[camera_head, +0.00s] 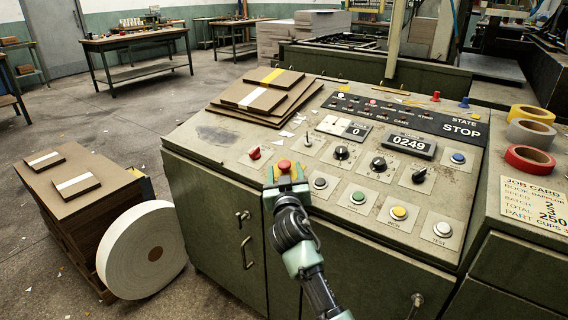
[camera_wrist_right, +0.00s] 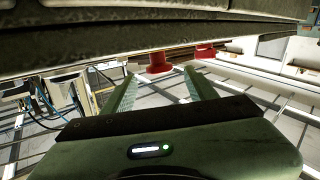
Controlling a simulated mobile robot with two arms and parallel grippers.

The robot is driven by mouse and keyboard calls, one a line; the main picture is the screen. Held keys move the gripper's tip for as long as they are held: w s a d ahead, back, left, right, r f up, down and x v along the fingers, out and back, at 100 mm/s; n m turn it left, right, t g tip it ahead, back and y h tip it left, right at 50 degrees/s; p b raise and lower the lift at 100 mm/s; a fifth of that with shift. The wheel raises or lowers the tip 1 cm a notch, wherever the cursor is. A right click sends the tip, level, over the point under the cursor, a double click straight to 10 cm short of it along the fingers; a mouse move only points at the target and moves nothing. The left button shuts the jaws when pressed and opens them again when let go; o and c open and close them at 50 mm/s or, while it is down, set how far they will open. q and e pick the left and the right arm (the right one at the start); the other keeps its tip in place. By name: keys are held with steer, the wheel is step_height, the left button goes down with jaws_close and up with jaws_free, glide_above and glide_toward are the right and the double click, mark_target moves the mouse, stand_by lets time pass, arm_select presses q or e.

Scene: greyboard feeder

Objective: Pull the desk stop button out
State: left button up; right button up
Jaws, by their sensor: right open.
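The desk stop button, a red mushroom head (camera_head: 284,166), is near the front edge of the sloped control desk (camera_head: 225,135). My right gripper (camera_head: 285,174) is at the front edge of the desk, right at the button. Its two fingers are apart, one on each side of the red head in the head view. In the right wrist view the red button (camera_wrist_right: 158,62) shows between and just beyond the open fingertips (camera_wrist_right: 160,75). I cannot tell whether the fingers touch it. The button's base is partly hidden by the gripper. My left gripper is not in view.
A red pointed knob (camera_head: 254,153) stands just left of the button. Round push buttons, including a green one (camera_head: 358,197), lie to the right. Board sheets (camera_head: 262,97) lie on the desk's upper left. A white roll (camera_head: 141,250) stands at the lower left.

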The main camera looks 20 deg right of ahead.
mark_target(285, 166)
steer(key=x, duration=0.4)
steer(key=shift+f, duration=0.15)
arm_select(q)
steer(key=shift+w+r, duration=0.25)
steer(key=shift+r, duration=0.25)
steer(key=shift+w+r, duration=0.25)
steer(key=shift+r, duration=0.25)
arm_select(e)
steer(key=shift+w+d, duration=0.1)
steer(key=shift+w, duration=0.15)
steer(key=shift+c, duration=0.4)
jaws_close()
